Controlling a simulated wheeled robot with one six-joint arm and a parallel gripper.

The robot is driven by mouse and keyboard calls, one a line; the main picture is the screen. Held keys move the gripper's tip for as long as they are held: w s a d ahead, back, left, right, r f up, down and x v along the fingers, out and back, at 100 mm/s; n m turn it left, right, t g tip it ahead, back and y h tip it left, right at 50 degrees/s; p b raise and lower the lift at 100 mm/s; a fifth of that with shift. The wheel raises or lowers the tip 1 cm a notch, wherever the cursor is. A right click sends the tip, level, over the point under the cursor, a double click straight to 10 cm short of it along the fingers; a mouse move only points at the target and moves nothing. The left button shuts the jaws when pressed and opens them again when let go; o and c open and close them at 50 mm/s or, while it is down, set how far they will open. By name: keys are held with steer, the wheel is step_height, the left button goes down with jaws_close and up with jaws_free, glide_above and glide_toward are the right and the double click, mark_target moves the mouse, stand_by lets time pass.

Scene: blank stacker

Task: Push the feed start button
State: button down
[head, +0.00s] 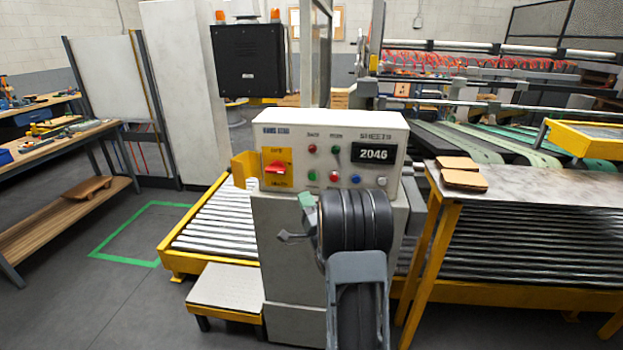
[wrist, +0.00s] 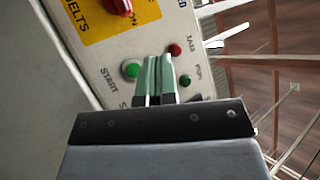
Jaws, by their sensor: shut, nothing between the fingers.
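The white control box (head: 335,125) stands on a grey pedestal and carries several buttons and lamps. A green button with the word START beside it shows in the wrist view (wrist: 131,69), and in the head view (head: 312,176) it sits in the lower row. My gripper (head: 306,198) is just below and in front of that button in the head view. In the wrist view my gripper (wrist: 158,60) has its two green fingers together, empty, just right of the green button. Whether the fingertips touch the panel cannot be told.
A red rotary switch (head: 275,168) on a yellow plate is left of the buttons. A red lamp (wrist: 175,49) and a small green one (wrist: 185,80) are near the fingers. A table (head: 520,178) stands at right, a roller conveyor (head: 215,225) at left.

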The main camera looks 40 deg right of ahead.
mark_target(312, 177)
steer(key=shift+w+d, duration=2.85)
steer(key=shift+w, duration=0.15)
